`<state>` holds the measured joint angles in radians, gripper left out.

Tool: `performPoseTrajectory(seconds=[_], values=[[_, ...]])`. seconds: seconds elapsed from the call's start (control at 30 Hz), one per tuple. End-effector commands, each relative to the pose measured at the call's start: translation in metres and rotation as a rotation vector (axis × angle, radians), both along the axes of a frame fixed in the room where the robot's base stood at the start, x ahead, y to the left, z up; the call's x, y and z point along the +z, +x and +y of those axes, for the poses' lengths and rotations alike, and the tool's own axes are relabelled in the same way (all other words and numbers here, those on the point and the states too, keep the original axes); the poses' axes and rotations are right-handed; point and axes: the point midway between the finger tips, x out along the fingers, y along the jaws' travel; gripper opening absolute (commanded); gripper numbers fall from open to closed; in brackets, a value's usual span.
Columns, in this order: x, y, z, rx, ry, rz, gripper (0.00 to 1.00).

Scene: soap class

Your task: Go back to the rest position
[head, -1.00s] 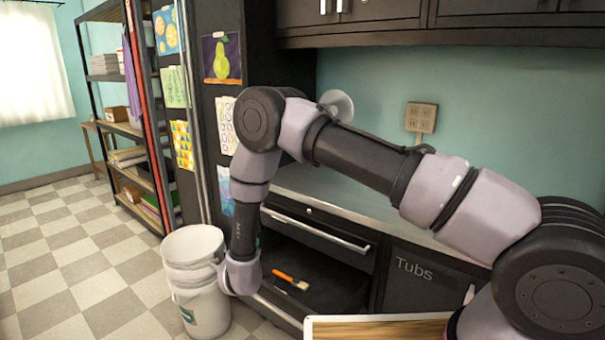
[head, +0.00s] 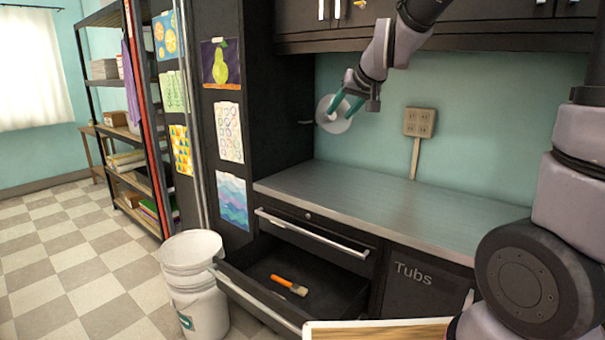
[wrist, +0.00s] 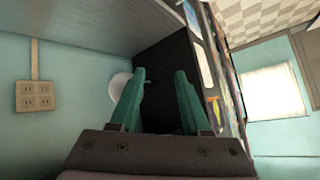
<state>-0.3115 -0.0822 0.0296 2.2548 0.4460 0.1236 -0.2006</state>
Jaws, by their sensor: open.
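My gripper (head: 348,103) is raised above the counter (head: 400,200), in front of the teal wall and below the upper cabinets. Its two teal fingers are spread apart with nothing between them. In the wrist view my gripper (wrist: 159,80) also shows open and empty. A round white disc-like object (head: 335,122) is behind the fingers in the head view. It also shows beside the left finger in the wrist view (wrist: 119,84). I cannot tell its exact distance from the fingers.
An open drawer (head: 235,292) below the counter holds an orange-handled brush (head: 290,285). White buckets (head: 194,270) stand left of it. Upper cabinets (head: 430,28) hang over the counter. A wall outlet (head: 419,122) is at the right. The counter top is clear.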

Motion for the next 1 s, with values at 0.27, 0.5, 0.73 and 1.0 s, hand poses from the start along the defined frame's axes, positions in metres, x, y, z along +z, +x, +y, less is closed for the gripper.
performPoseTrajectory(seconds=[0.27,0.5,0.73,1.0], values=[[0.04,-0.121,-0.094,-0.151,0.072,0.144,0.47],[0.035,-0.21,-0.137,-0.29,0.107,0.255,0.47],[0.03,-0.236,-0.147,-0.339,0.117,0.292,0.47],[0.03,-0.236,-0.147,-0.338,0.117,0.292,0.47]])
